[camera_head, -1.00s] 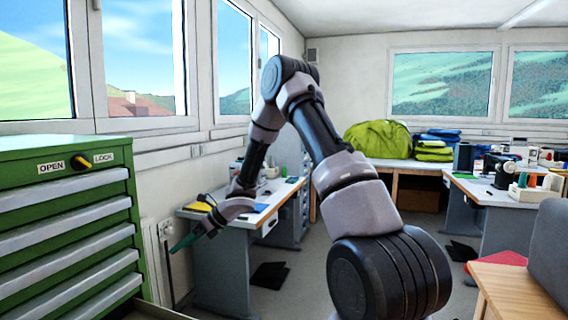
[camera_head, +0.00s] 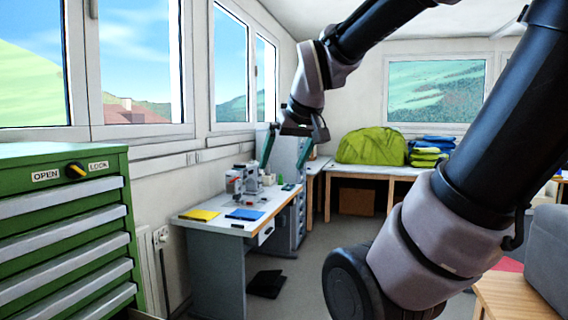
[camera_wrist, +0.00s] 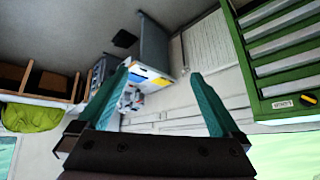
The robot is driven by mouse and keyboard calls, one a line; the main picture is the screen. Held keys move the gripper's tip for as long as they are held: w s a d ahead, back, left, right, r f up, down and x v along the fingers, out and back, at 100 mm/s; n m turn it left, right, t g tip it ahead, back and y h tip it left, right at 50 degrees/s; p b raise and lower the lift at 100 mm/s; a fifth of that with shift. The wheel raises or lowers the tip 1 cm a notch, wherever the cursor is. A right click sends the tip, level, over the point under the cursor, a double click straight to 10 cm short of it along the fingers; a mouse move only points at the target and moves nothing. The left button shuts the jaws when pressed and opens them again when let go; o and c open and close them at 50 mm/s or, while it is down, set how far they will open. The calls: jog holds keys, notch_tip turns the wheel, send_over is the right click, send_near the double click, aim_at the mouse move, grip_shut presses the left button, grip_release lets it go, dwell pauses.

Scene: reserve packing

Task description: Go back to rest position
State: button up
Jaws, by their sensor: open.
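My gripper (camera_head: 288,147) hangs in the middle of the head view, raised in front of the sewing desk and the grey drawer unit behind it. Its two green fingers point down and stand apart, with nothing between them. In the wrist view my gripper (camera_wrist: 158,100) also shows its green fingers spread wide and empty. The picture there is upside down, with the desk and wall beyond the fingertips.
A green drawer cabinet (camera_head: 70,240) with an OPEN/LOCK knob stands at the left. The white desk (camera_head: 215,228) holds a sewing machine, a yellow cloth and a blue cloth. Green bags (camera_head: 372,146) lie on a back table. A wooden table edge (camera_head: 510,297) is front right.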

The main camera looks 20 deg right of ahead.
jog(key=s+m, duration=0.1)
jog(key=s+a+m+y, duration=0.1)
jog(key=s, duration=0.1)
jog(key=s+a+m, duration=0.1)
jog(key=s, duration=0.1)
jog(key=shift+a+m+y, duration=0.1)
jog(key=shift+m+y, duration=0.2)
jog(key=shift+w, duration=0.1)
dwell(0.8)
